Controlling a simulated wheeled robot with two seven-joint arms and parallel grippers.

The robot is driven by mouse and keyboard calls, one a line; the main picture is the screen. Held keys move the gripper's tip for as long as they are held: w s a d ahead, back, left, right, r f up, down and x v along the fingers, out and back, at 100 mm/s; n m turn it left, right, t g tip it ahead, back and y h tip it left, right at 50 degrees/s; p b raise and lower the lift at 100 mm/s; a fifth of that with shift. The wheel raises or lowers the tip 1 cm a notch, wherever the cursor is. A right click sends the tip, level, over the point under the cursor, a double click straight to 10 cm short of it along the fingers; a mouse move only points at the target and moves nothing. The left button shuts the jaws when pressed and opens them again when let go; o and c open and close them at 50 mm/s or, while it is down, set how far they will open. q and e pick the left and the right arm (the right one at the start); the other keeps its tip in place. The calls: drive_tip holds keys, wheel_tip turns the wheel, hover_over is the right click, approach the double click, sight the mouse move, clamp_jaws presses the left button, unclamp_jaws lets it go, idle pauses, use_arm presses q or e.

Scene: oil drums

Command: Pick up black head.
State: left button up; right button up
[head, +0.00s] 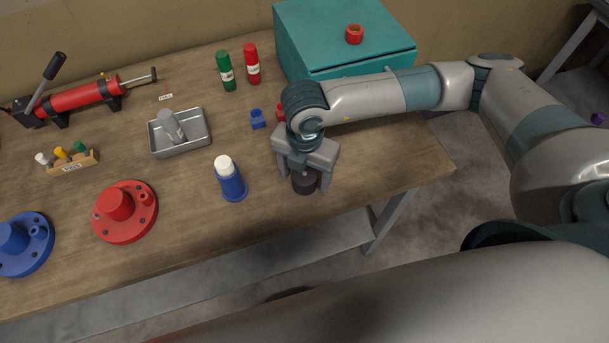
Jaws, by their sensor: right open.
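The black head (304,184) is a short dark cylinder standing on the wooden table near its front right edge. My right gripper (304,181) points down over it, with one finger on each side of the head. The jaws are open, and I cannot tell whether a finger touches it. The upper part of the head is partly hidden by the gripper. My left gripper is not in view.
A blue bottle with a white cap (230,178) stands just left of my right gripper. A blue block (257,119), a metal tray (181,150) and a red flanged part (125,211) lie further left. A teal box (335,40) stands behind. The table edge is close in front.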

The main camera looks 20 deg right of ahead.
drive_tip(key=shift+c, duration=0.4)
drive_tip(key=c, duration=1.1)
drive_tip(key=shift+o, duration=0.2)
drive_tip(key=shift+r, duration=0.15)
drive_tip(key=shift+r+b, duration=0.45)
drive_tip(key=shift+r, duration=0.05)
wheel_tip(320, 180, up, 2)
drive_tip(key=shift+r+b, duration=0.1)
drive_tip(key=shift+b, duration=0.6)
drive_tip(key=s+d+r+p, duration=0.7)
drive_tip(key=s+d, duration=0.1)
drive_tip(key=shift+d+r, duration=0.25)
drive_tip(key=shift+r, duration=0.05)
